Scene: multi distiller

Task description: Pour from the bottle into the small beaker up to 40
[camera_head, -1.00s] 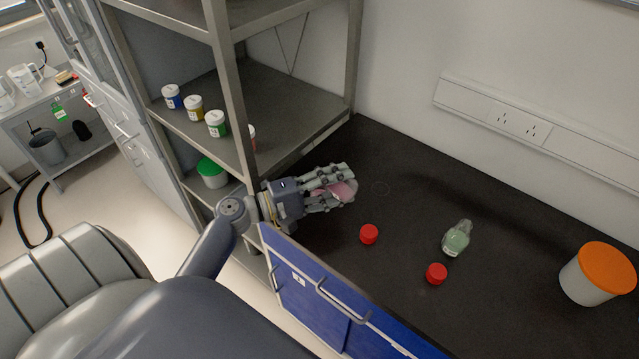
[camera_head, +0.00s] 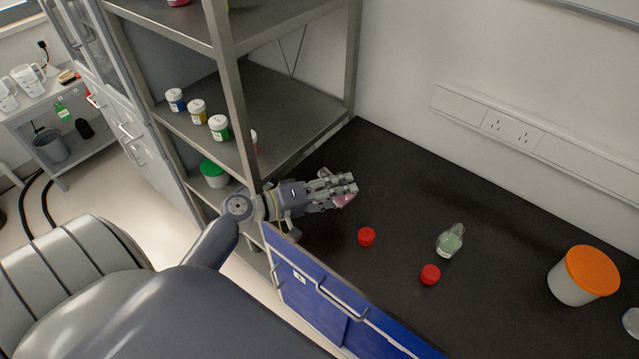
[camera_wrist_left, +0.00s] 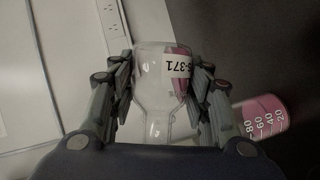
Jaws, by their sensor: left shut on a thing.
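My left gripper (camera_head: 335,190) is shut on the bottle, low over the left end of the dark bench. The left wrist view shows the clear glass bottle (camera_wrist_left: 150,75) between the fingers, with a white label. It is tipped well over, and a little pink liquid lies on its lower side. Its mouth is hidden. The small beaker (camera_wrist_left: 262,117), marked 20 to 80, stands beyond the fingers with pink behind its marks; its exact level is hard to read. In the head view, the fingers mostly hide a pink patch, and I cannot tell which vessel it belongs to. My right gripper is out of view.
Two red caps (camera_head: 366,237) (camera_head: 430,274), a bottle of pale green liquid (camera_head: 450,240) and an orange-lidded tub (camera_head: 585,275) stand on the bench (camera_head: 390,285). A metal shelf rack (camera_head: 280,105) rises close beside my left arm.

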